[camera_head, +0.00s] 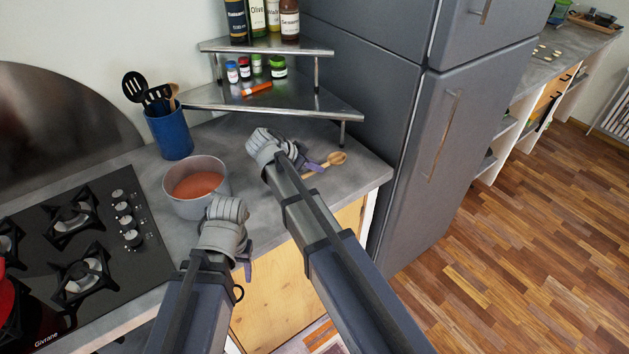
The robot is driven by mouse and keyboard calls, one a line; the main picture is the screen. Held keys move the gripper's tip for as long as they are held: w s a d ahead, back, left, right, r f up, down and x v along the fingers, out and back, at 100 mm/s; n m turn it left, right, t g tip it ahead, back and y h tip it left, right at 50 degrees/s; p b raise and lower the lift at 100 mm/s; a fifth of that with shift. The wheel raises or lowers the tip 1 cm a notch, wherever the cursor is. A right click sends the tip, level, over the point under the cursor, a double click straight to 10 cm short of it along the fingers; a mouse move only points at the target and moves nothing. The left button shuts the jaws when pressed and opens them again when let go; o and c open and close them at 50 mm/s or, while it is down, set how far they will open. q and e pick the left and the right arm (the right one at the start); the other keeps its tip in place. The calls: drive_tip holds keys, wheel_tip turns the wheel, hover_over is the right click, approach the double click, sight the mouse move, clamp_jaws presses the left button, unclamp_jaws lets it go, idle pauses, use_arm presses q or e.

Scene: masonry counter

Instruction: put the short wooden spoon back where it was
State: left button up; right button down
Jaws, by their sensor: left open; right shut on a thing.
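A wooden spoon (337,158) is at the right part of the grey counter, with its bowl pointing right. Its handle runs left and is partly hidden by my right arm. My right gripper (315,166) is shut on the spoon, low over the counter; I cannot tell whether the spoon touches the surface. My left gripper (246,264) is open and empty near the counter's front edge, in front of the pot. A blue utensil holder (169,135) stands at the back left with black utensils and a wooden-coloured handle or spoon (173,96) in it.
A pot of orange-red soup (197,187) stands left of my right gripper. A gas hob (75,235) is at the left. A two-tier metal corner shelf (270,98) with bottles, small jars and an orange item stands behind. A grey fridge (440,140) bounds the right.

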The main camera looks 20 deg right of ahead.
sight(309, 175)
drive_tip(key=shift+f+b, duration=2.2)
drive_tip(key=shift+f, duration=0.05)
drive_tip(key=shift+f, duration=0.2)
drive_tip(key=c, duration=0.8)
unclamp_jaws()
drive_tip(key=shift+c, duration=0.2)
drive_tip(key=p+v, duration=0.4)
drive_tip(key=v, duration=0.2)
drive_tip(key=shift+w+a, duration=0.1)
drive_tip(key=shift+a, duration=0.15)
drive_tip(key=shift+p+v, duration=0.4)
drive_tip(key=shift+v, duration=0.45)
drive_tip(key=shift+a+f, duration=0.1)
drive_tip(key=shift+f, duration=0.05)
